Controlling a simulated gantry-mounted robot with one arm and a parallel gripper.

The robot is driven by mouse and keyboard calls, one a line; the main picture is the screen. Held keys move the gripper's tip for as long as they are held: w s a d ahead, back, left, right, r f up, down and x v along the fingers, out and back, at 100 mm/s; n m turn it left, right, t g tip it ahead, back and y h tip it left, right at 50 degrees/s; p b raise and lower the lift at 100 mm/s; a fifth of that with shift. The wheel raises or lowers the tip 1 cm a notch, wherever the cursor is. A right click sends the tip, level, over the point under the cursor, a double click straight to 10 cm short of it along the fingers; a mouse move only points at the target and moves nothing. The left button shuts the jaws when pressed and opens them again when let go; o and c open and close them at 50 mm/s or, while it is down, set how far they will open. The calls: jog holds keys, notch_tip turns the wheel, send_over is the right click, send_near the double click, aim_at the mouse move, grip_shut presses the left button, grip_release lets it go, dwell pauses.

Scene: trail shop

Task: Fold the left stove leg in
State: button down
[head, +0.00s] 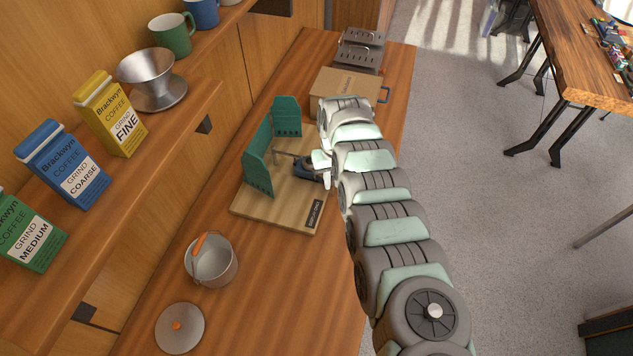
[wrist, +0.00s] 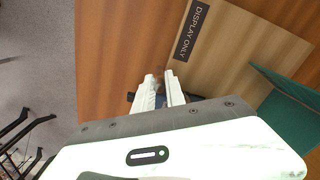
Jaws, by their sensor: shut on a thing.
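A small blue and dark stove (head: 305,168) sits on a wooden display board (head: 265,208), partly hidden by my gripper and arm. A thin grey piece (head: 283,157) reaches left from the stove toward the green panels. My gripper (head: 322,163) is at the stove's right side. In the wrist view its two white fingers (wrist: 160,84) are close together over the board's edge, shut on a small part that looks like a stove leg. The fingers hide most of this part, so its angle cannot be told. A little of the blue stove (wrist: 194,98) shows behind them.
Green upright panels (head: 258,158) stand on the board left of and behind the stove. A cardboard box (head: 345,88) lies behind it. A pot (head: 211,262) and its lid (head: 180,328) are in front. Coffee packs (head: 110,113) line the left shelf.

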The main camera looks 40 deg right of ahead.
jog(key=d+b, duration=0.1)
jog(key=b, duration=0.3)
jog(key=shift+w+d+b, duration=0.25)
jog(key=shift+d+b, duration=0.05)
jog(key=shift+d, duration=0.1)
jog(key=shift+d+f+b, duration=0.2)
jog(key=shift+f+b, duration=0.05)
jog(key=shift+b, duration=0.95)
jog(key=c, duration=1.8)
grip_release()
jog(key=shift+r, duration=0.2)
jog(key=o, duration=0.7)
jog(key=shift+d, duration=0.1)
